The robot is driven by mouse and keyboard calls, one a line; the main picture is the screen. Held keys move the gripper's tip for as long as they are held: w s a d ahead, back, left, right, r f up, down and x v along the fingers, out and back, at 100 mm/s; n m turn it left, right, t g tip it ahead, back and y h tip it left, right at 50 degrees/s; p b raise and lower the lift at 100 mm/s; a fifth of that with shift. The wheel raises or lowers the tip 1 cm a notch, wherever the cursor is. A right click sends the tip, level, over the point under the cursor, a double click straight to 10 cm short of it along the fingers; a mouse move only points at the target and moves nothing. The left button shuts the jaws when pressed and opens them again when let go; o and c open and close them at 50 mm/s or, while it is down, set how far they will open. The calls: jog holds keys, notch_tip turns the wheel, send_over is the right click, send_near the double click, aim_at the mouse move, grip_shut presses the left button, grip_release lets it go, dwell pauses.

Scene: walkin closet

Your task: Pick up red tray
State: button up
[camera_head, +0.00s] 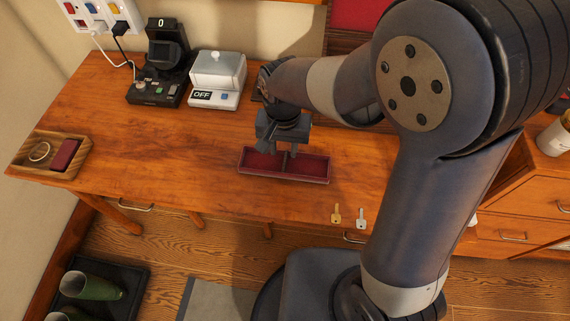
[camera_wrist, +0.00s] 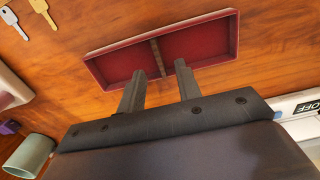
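The red tray (camera_head: 311,165) is a shallow rectangular tray with a divider across its middle. It lies flat on the wooden desk, near the middle of the front part in the head view. In the wrist view the tray (camera_wrist: 205,57) shows whole, with the divider between its two red compartments. My gripper (camera_head: 279,150) points down over the tray. Its two fingers (camera_wrist: 164,80) stand apart with nothing between them, near the tray's rim by the divider. I cannot tell whether the fingertips touch the tray.
On the wooden desk (camera_head: 200,165), two keys (camera_head: 348,216) lie near the front edge. A wooden tray (camera_head: 68,143) holds a ring and a dark red item at left. A white box device marked OFF (camera_head: 215,85) and a black device (camera_head: 158,80) stand at the back.

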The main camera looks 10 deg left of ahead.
aim_at(285, 160)
jog(key=f, duration=0.5)
jog(key=shift+w+d+f, duration=0.15)
jog(key=shift+w+f, duration=0.05)
jog(key=shift+f, duration=0.1)
grip_shut()
